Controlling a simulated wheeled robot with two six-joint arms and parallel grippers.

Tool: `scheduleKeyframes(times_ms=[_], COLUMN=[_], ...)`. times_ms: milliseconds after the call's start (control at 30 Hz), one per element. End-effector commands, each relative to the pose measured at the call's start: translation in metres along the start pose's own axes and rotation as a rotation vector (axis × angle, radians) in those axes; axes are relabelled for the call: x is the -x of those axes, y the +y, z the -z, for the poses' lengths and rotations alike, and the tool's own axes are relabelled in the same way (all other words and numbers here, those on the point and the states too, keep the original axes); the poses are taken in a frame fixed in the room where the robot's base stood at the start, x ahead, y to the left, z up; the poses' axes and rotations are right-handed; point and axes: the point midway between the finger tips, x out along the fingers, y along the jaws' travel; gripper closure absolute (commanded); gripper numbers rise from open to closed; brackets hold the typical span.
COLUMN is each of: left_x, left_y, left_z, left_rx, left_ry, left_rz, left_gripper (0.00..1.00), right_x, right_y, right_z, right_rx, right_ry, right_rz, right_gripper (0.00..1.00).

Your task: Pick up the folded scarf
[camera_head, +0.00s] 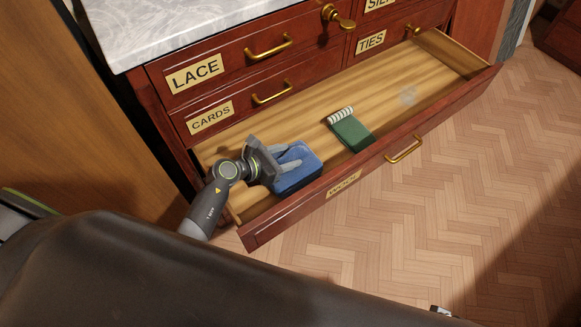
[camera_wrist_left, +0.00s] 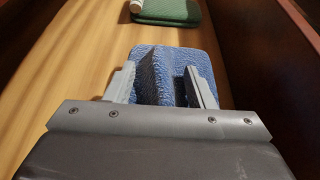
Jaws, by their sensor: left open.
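A blue, knit-textured folded cloth (camera_head: 299,173) lies at the near left end of the open drawer (camera_head: 395,92). It also shows in the left wrist view (camera_wrist_left: 178,60). A green folded cloth (camera_head: 353,134) with a white fringed or rolled end lies further right in the drawer; in the left wrist view it shows at the top (camera_wrist_left: 168,10). The fringe suggests the green one is the scarf, but I cannot be sure. My left gripper (camera_head: 288,160) is open at the blue cloth, its fingers apart over it. Whether they touch it is unclear.
The drawer front (camera_head: 375,160) and its side walls rise around the cloths. Closed drawers labelled LACE (camera_head: 195,74) and CARDS (camera_head: 211,117) stand above the left end. Wooden floor (camera_head: 440,210) lies in front.

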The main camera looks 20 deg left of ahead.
Motion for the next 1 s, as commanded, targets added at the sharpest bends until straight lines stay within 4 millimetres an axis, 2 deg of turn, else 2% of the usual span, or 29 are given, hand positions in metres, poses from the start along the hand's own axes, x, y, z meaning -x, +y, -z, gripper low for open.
scheduleKeyframes(times_ms=[267,633,1000], left_x=[-0.0033,-0.0030,-0.0017], left_y=[0.0000,0.0001,0.0003], left_z=[0.0001,0.0001,-0.0039], left_rx=[0.000,0.000,-0.001], left_ry=[0.001,0.001,-0.001], left_rz=[-0.001,-0.001,-0.001], left_gripper=[0.51,0.99,1.00], right_x=[0.0022,0.0002,0.0016], right_y=[0.0028,0.0027,0.0008], right_z=[-0.0064,-0.0068,-0.0011], right_rx=[0.000,0.000,0.001], right_ry=[-0.007,-0.011,-0.003], right_rz=[-0.003,-0.003,-0.001], right_gripper=[0.64,0.64,0.64])
